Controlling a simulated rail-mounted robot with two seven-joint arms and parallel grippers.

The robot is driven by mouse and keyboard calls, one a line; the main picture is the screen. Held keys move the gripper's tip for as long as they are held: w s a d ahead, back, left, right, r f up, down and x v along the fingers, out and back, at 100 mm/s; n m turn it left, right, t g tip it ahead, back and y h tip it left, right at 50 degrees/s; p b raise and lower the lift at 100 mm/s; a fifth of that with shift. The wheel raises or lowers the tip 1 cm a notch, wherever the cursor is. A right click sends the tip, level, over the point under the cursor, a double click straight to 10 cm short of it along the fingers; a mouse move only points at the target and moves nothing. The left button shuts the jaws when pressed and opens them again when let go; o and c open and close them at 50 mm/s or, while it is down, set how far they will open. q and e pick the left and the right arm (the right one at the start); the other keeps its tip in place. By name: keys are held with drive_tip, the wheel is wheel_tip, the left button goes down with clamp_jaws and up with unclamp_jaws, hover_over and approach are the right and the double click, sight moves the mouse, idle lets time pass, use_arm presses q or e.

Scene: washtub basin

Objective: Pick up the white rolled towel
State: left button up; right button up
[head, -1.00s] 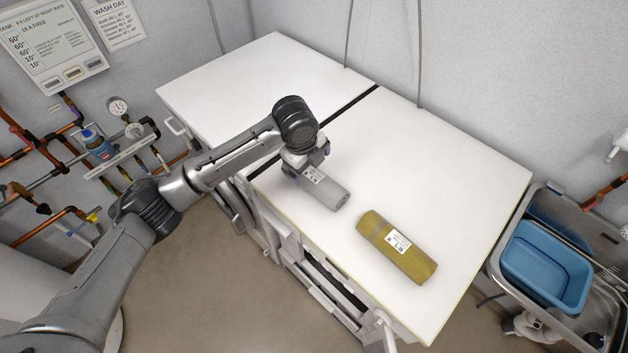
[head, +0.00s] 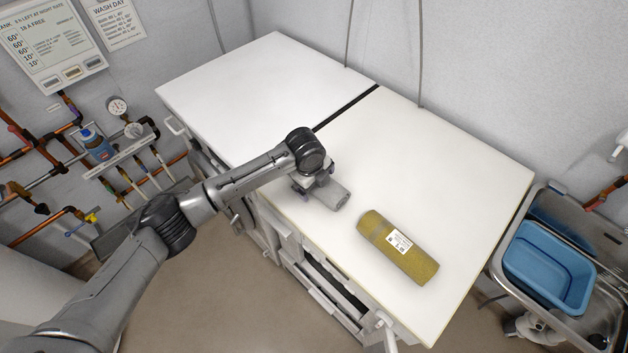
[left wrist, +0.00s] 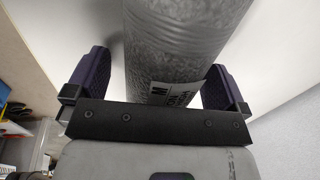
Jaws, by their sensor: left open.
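The white rolled towel, which looks pale grey (head: 336,195), lies on the white worktop, its back end hidden under my left gripper (head: 313,184). In the left wrist view the towel (left wrist: 180,45) runs between the two dark fingers of the left gripper (left wrist: 156,85), with part of its printed label showing. The fingers are open, one on each side of the roll. I cannot tell whether either one touches it. My right gripper is not in view.
A mustard-yellow rolled towel (head: 376,228) with a label lies to the right on the same worktop (head: 450,170). A blue basin (head: 548,265) sits in a metal sink at the far right. The worktop behind the rolls is clear.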

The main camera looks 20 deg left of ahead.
use_arm(q)
drive_tip(key=shift+f, duration=0.1)
drive_tip(key=c, duration=0.9)
